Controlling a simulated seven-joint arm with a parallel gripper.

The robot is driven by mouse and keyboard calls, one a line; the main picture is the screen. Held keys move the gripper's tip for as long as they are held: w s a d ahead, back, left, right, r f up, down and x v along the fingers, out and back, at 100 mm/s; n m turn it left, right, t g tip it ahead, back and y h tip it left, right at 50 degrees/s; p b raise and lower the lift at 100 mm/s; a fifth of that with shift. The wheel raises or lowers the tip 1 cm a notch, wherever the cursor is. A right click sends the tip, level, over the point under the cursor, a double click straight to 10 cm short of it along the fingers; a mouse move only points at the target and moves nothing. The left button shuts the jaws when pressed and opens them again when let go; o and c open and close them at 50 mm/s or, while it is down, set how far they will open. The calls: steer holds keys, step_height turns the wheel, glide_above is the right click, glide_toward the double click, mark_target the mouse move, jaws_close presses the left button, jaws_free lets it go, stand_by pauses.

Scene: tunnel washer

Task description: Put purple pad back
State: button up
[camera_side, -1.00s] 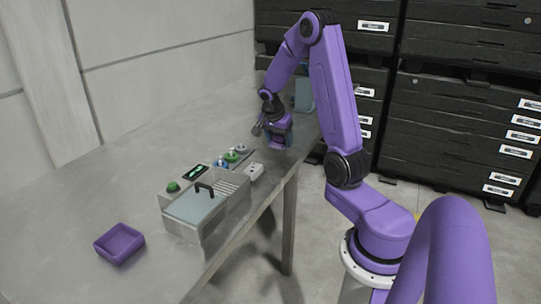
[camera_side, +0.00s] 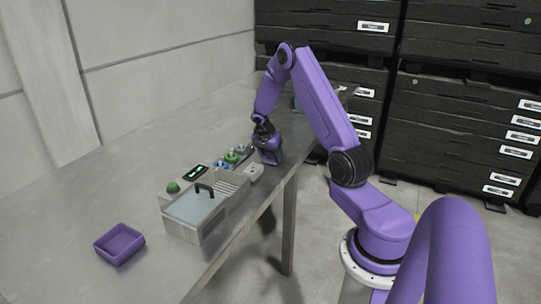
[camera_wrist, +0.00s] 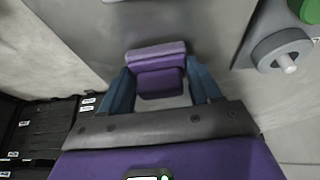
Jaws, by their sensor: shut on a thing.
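My gripper (camera_wrist: 162,98) is shut on the purple pad (camera_wrist: 158,70), which sits between its two blue fingers in the wrist view. In the side view my gripper (camera_side: 270,156) is low over the table, just behind the right end of the washer (camera_side: 209,236). The pad is hard to make out there against the purple of my gripper. I cannot tell whether the pad touches the table.
A purple open tray (camera_side: 119,243) stands on the table (camera_side: 60,215) at the front left. The washer has a black-handled lid (camera_side: 195,207), a green button (camera_side: 173,187) and knobs on its back edge. A small white block (camera_side: 253,172) sits beside it. The table's left is clear.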

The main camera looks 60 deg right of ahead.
steer(key=shift+f, duration=0.35)
